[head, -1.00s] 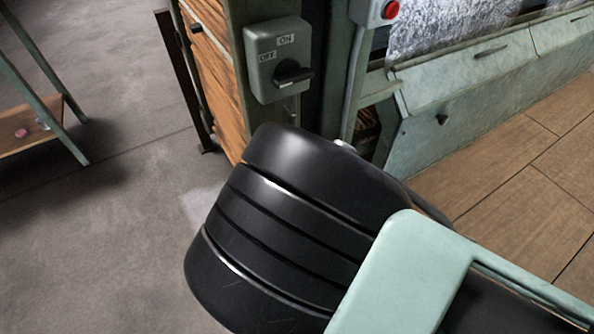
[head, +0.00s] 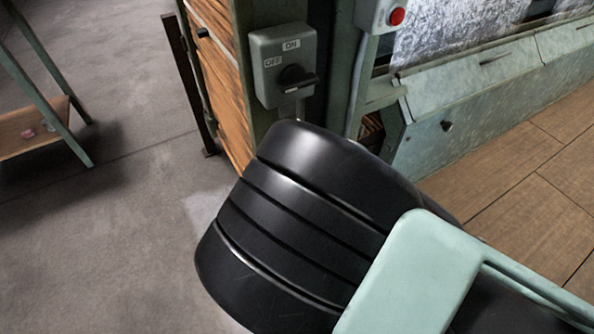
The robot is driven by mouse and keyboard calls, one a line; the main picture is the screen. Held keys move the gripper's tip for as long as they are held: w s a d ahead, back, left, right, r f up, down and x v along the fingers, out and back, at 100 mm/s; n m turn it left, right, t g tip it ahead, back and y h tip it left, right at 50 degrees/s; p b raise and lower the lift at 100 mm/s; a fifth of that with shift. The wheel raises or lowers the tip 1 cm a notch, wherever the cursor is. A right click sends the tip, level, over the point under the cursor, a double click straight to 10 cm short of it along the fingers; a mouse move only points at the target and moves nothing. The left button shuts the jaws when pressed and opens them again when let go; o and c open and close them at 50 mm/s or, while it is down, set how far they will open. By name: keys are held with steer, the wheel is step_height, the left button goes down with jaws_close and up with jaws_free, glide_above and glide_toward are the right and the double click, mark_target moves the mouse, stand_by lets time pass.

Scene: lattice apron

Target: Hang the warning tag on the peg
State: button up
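I cannot make out the warning tag or the peg in the head view. My gripper is not in view either; a large black ribbed link and a pale green part of my own arm fill the lower middle and right. A grey switch box (head: 283,66) with ON and OFF labels is mounted on the green machine post at the top middle. Its black rotary handle (head: 298,78) points roughly to the right. The area just below the box is partly hidden by my arm.
A green machine frame (head: 455,120) with sloped panels stands at the right, with a red button (head: 397,16) above it. A green-legged table (head: 40,135) with small pinkish items on its lower shelf is at the left. The grey floor (head: 120,230) between is clear.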

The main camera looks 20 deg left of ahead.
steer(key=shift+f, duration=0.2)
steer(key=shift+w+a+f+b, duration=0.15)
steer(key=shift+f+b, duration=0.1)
steer(key=shift+b, duration=0.1)
stand_by(0.6)
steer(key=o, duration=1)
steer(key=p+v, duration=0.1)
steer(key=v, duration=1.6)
